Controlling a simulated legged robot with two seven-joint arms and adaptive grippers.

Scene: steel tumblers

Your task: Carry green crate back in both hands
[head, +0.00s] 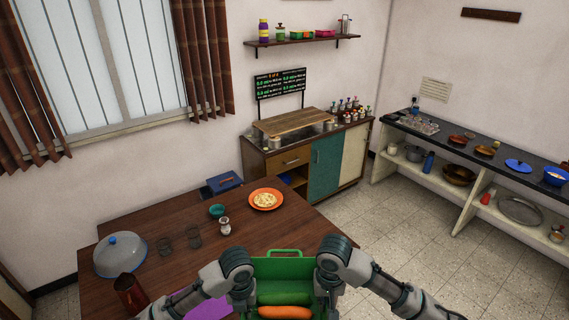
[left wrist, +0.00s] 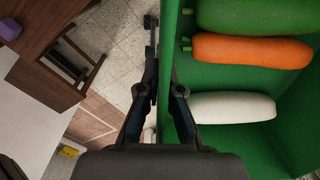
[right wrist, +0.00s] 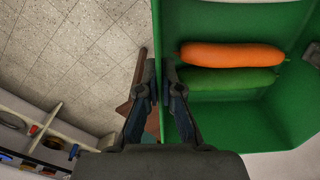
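The green crate (head: 285,264) is held in front of my body, partly cut off by the lower edge of the head view. It holds an orange carrot-like vegetable (head: 286,312), green ones (head: 284,298) and a white one (left wrist: 232,108). My left gripper (head: 240,300) is shut on one side wall of the crate, with a finger on each side of the wall in the left wrist view (left wrist: 160,80). My right gripper (head: 325,296) is shut on the opposite wall, as the right wrist view (right wrist: 162,80) shows. The fingertips are mostly hidden in the head view.
A wooden table (head: 290,235) lies ahead and left, with an orange plate (head: 266,199), a steel dome (head: 119,254), glasses and a red tumbler (head: 131,293). A cabinet (head: 325,165) stands behind it. Shelving (head: 470,170) lines the right wall; tiled floor (head: 420,240) is clear.

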